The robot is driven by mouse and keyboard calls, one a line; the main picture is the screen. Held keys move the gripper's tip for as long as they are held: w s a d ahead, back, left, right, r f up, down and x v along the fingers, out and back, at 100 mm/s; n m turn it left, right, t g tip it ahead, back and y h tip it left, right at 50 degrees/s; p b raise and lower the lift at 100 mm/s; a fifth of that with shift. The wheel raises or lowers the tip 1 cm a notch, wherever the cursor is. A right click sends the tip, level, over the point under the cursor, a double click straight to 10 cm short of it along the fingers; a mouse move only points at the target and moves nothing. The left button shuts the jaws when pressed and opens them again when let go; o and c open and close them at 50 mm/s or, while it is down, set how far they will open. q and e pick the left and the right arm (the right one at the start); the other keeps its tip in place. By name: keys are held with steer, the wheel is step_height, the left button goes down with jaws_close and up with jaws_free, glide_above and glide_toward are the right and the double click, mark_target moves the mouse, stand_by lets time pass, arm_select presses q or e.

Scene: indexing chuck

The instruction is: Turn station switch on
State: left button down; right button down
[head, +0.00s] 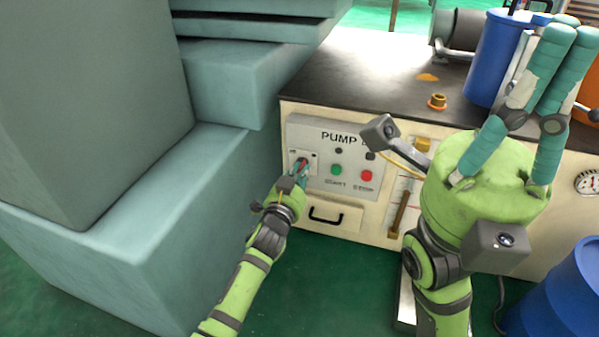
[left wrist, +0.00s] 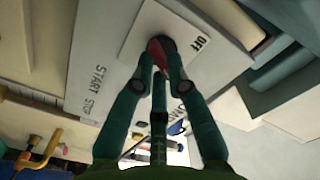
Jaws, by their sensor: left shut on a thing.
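The station switch is a red handle (left wrist: 155,50) on a dark round base, set on a white plate (left wrist: 150,22) marked OFF in the left wrist view. In the head view its plate (head: 311,158) is at the left of the grey PUMP panel (head: 302,133). My left gripper (head: 300,172) is at the switch, with its fingers closed around the red handle; the fingers (left wrist: 160,68) hide part of it. The handle's exact angle is hard to read. My right gripper (head: 572,40) is raised at the right, away from the panel, its fingers pointing up.
A green START button (head: 337,170) and red STOP button (head: 366,176) are right of the switch, with a black drawer handle (head: 325,217) below. Large teal blocks (head: 150,215) stand close on the left. A blue barrel (head: 560,300) is at lower right.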

arm_select(q)
steer(key=c, duration=1.2)
jaws_free()
steer(key=v, duration=1.2)
steer(key=shift+r, duration=0.1)
